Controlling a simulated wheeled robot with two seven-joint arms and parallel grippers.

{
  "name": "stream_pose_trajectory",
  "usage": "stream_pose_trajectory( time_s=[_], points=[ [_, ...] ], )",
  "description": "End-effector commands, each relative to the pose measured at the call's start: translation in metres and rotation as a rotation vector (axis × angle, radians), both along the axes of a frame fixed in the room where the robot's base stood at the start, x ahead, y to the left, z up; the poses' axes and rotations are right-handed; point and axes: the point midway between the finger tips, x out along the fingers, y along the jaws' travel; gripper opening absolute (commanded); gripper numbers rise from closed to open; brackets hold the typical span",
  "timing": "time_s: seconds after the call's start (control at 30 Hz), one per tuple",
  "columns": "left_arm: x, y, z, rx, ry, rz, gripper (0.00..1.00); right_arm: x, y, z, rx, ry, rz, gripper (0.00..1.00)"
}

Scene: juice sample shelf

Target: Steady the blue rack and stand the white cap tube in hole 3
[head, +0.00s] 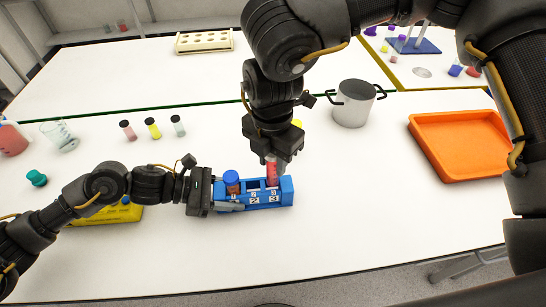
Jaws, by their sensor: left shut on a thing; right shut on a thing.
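The blue rack (286,192) stands on the white table in the head view, with the digits 2 and 3 readable on its front. A blue-capped tube (231,178) stands in its left part. My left gripper (222,204) is shut on the rack's left end. My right gripper (272,157) points down above the rack's right part, shut on an upright tube with red contents (272,174). The gripper hides that tube's top, so I cannot see its cap. The tube's lower end is at the rack over label 3; I cannot tell how deep it sits.
Three small capped tubes (153,129) stand behind to the left. A metal pot (353,106) stands behind to the right, with an orange tray (425,152) further right. A yellow object (125,214) lies under my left arm. The table in front of the rack is clear.

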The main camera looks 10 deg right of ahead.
Motion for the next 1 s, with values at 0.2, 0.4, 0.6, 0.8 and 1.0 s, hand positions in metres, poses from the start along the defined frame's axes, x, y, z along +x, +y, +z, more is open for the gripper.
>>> stream_pose_trajectory(
  time_s=[0.2, 0.4, 0.6, 0.8, 1.0],
  points=[
    [0.000, 0.000, 0.000, 0.000, 0.000, 0.000, 0.20, 0.000, 0.000, -0.002, 0.000, 0.000, 0.000, 0.08],
    [0.000, 0.000, 0.000, -0.001, 0.000, 0.000, 0.20, 0.000, 0.000, -0.006, -0.001, 0.001, 0.000, 0.08],
    [0.000, 0.000, 0.000, -0.001, 0.000, 0.000, 0.20, 0.000, 0.000, -0.011, 0.000, 0.000, 0.000, 0.08],
    [0.000, 0.000, 0.000, -0.001, 0.000, 0.000, 0.20, 0.000, 0.000, -0.015, 0.001, 0.001, 0.001, 0.08],
    [0.000, 0.000, 0.000, -0.001, 0.000, 0.000, 0.20, 0.000, 0.000, -0.019, 0.001, 0.001, 0.001, 0.08]
  ],
)
